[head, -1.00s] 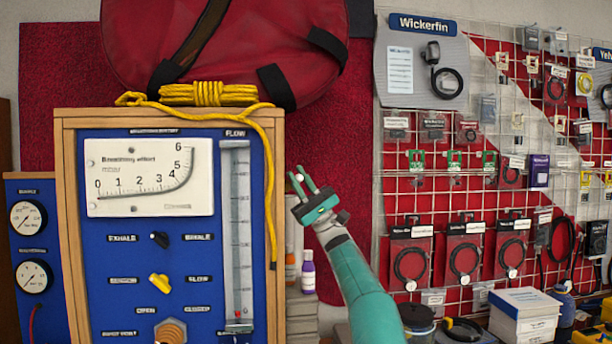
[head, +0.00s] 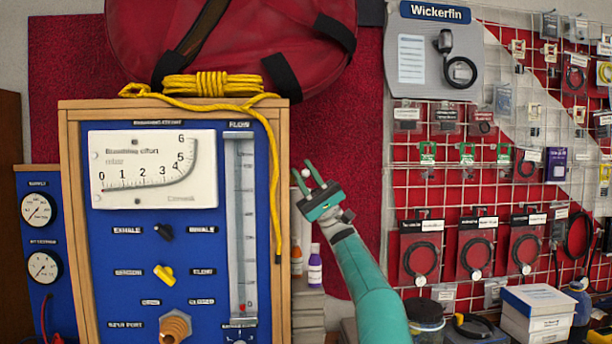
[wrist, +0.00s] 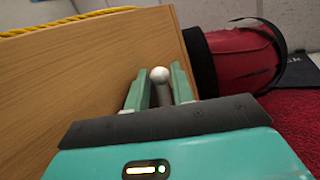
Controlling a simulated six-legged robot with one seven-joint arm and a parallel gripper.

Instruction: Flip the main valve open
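My gripper (head: 308,176) is just right of the test bench's wooden side, its two green fingers pointing up and apart. A lever with a white ball end (wrist: 160,76) stands between the fingers in the wrist view; its ball also shows in the head view (head: 305,173). It may be the main valve's handle, but no label for it is readable. Narrow gaps seem to separate its stem from the fingers. The lever's base is hidden. On the blue front panel (head: 205,262) are a black knob (head: 163,233) and a yellow knob (head: 165,275).
The wooden side panel (wrist: 90,75) is close to my gripper on the left. A yellow rope (head: 274,190) hangs down the bench edge. A red bag (head: 240,50) sits above. Small bottles (head: 314,268) stand low beside the bench.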

